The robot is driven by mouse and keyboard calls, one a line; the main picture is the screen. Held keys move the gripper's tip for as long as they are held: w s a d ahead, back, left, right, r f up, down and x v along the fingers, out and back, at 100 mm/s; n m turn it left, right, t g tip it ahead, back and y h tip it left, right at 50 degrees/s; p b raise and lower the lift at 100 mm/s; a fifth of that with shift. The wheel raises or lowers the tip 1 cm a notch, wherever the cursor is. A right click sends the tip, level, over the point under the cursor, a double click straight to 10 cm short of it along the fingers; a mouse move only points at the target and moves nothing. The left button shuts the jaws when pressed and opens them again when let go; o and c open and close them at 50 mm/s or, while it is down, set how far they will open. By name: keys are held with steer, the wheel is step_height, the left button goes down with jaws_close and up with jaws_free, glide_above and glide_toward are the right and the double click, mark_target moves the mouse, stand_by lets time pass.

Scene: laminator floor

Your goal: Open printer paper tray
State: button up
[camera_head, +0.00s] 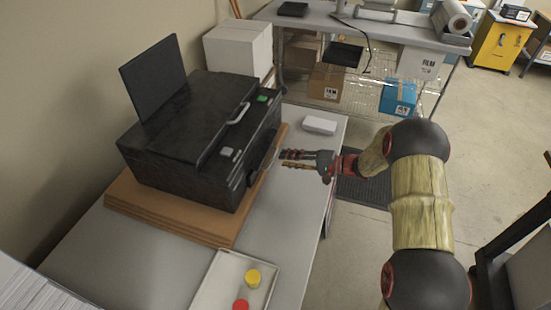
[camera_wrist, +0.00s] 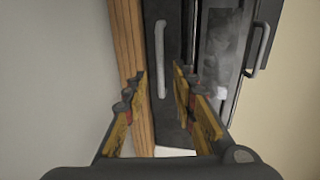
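The black printer (camera_head: 205,140) stands on stacked brown boards at the back left of the table. A pale bar handle (camera_wrist: 159,58) is on its dark lower front (camera_wrist: 172,110), which I take as the paper tray's front; it looks closed. My gripper (camera_head: 284,159) is in front of that face, at about handle height. In the wrist view its fingers (camera_wrist: 159,83) are open and empty, one on either side of the handle's line. The handle appears ahead of the fingertips, with a gap. A second handle (camera_head: 238,113) is on the printer's upper part, also seen in the wrist view (camera_wrist: 261,48).
The brown boards (camera_head: 165,213) stick out beneath the printer. A white box (camera_head: 320,125) lies on the table (camera_head: 140,265) behind my gripper. A shallow tray (camera_head: 214,281) with yellow and red round items sits at the front.

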steer(key=x, duration=0.5)
steer(key=shift+r, duration=0.1)
steer(key=shift+d, duration=0.1)
steer(key=c, duration=0.4)
jaws_close()
stand_by(0.3)
